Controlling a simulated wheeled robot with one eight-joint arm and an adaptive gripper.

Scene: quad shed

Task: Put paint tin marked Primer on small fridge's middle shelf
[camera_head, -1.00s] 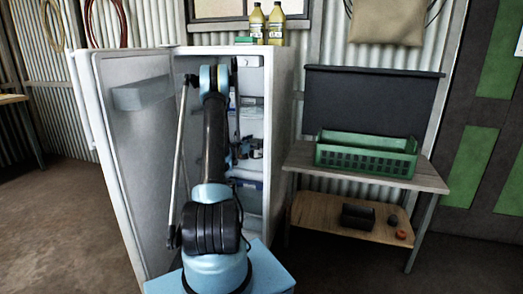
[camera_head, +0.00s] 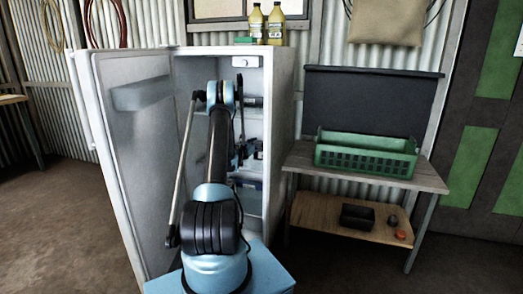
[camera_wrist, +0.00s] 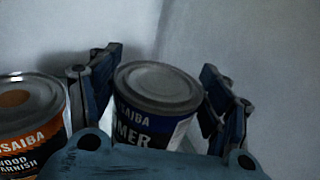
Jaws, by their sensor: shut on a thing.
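The paint tin marked Primer (camera_wrist: 155,105) has a grey lid and a dark blue and white label reading "MER". In the wrist view it sits slightly tilted between the fingers of my gripper (camera_wrist: 160,98), which is shut on it. A second tin (camera_wrist: 28,120), with an orange spot on its lid and a wood varnish label, stands to the left. The small fridge (camera_head: 279,110) stands with its door (camera_head: 138,165) open to the left. My gripper (camera_head: 252,150) is inside it at shelf height; my arm hides much of the shelves, and I cannot tell which shelf is under the tin.
Pale fridge walls (camera_wrist: 240,40) close in behind and right of the tin. A bench (camera_head: 432,180) with a green crate (camera_head: 365,160) stands right of the fridge. Yellow bottles (camera_head: 275,24) stand on the fridge top. Floor is clear at front left.

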